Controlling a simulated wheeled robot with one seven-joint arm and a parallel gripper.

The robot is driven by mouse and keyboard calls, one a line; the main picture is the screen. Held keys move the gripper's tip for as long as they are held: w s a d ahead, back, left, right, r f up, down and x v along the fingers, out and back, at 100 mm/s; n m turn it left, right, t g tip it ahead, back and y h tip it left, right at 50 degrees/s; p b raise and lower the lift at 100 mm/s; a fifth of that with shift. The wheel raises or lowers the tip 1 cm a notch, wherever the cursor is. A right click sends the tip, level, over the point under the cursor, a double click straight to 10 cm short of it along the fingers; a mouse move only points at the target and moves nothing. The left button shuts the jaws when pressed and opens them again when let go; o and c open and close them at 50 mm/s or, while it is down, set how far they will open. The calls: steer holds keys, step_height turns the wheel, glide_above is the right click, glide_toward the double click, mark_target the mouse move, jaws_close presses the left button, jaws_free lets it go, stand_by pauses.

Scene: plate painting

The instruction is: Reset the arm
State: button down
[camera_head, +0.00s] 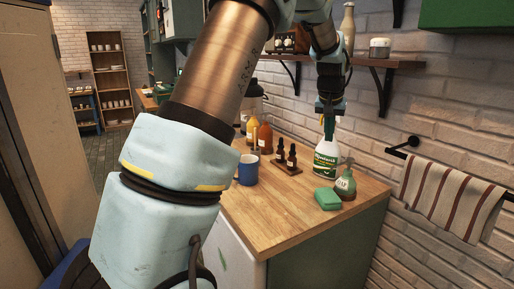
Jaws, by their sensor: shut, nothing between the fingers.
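My arm fills the left and top middle of the head view and reaches over the wooden counter (285,222). My gripper (328,114) points down at the far right side of the counter, just above or at the top of a white and green spray bottle (326,160). The fingertips are small and dark here. The gripper is shut and holds nothing. Whether it touches the bottle top cannot be told.
A green sponge (327,199) and a green pump bottle (346,185) stand near the counter's right edge. A blue mug (248,170), small dark bottles (291,156) and an amber bottle (265,138) stand farther left. A wall shelf (385,64) and striped towel (450,195) are at right. The front counter is clear.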

steer(key=s+a+f+n+g+y, duration=0.1)
steer(key=s+a+f, duration=0.15)
steer(key=a, duration=0.65)
steer(key=s+a+f+n, duration=0.1)
steer(key=s+a, duration=0.3)
steer(key=a, duration=0.6)
steer(key=s+a+f+n, duration=0.1)
steer(key=s+a+f, duration=0.1)
steer(key=s+a, duration=0.5)
steer(key=s+a+f+n+g, duration=0.1)
steer(key=s+a+f, duration=0.2)
steer(key=s+a, duration=0.3)
steer(key=shift+s+a+f+y, duration=0.2)
steer(key=shift+s+a+y, duration=0.2)
steer(key=shift+s, duration=0.85)
